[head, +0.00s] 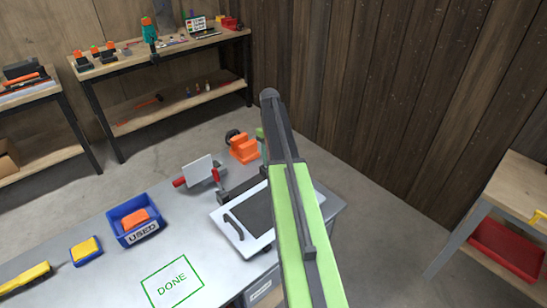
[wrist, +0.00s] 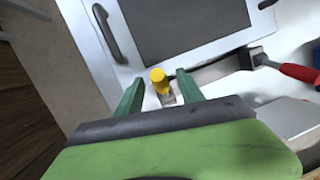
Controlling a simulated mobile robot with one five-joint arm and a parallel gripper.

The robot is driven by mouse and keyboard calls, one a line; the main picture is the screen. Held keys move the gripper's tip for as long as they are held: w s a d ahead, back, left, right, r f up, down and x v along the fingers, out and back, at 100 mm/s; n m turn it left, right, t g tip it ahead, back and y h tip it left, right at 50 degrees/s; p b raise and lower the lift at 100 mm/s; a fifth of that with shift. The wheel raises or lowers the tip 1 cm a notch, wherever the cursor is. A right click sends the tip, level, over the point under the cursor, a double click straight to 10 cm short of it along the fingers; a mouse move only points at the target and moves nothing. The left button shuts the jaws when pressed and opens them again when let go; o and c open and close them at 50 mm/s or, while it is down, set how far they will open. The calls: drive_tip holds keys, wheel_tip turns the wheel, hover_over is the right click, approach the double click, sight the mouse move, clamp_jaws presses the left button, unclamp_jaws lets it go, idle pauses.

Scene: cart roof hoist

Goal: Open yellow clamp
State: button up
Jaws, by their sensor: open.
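In the wrist view my gripper (wrist: 160,93) is open, with one green finger on each side of a small yellow clamp tip (wrist: 158,76). The yellow tip stands on a pale metal base at the edge of a white framed panel (wrist: 118,72). I cannot tell whether either finger touches it. In the head view the panel (head: 262,244) lies on the bench, partly behind my arm. The yellow clamp and my gripper's fingers are hidden there.
A red-handled clamp (wrist: 297,72) sits at another edge of the panel. The grey bench (head: 100,262) also holds a blue "USED" bin (head: 122,231), a yellow-and-blue block (head: 86,250) and an orange device (head: 243,147). The marked "DONE" area (head: 172,282) is bare.

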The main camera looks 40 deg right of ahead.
drive_tip(key=p+v, duration=1.6)
drive_tip(key=v, duration=0.1)
drive_tip(key=shift+r+p, duration=0.2)
drive_tip(key=shift+p, duration=0.1)
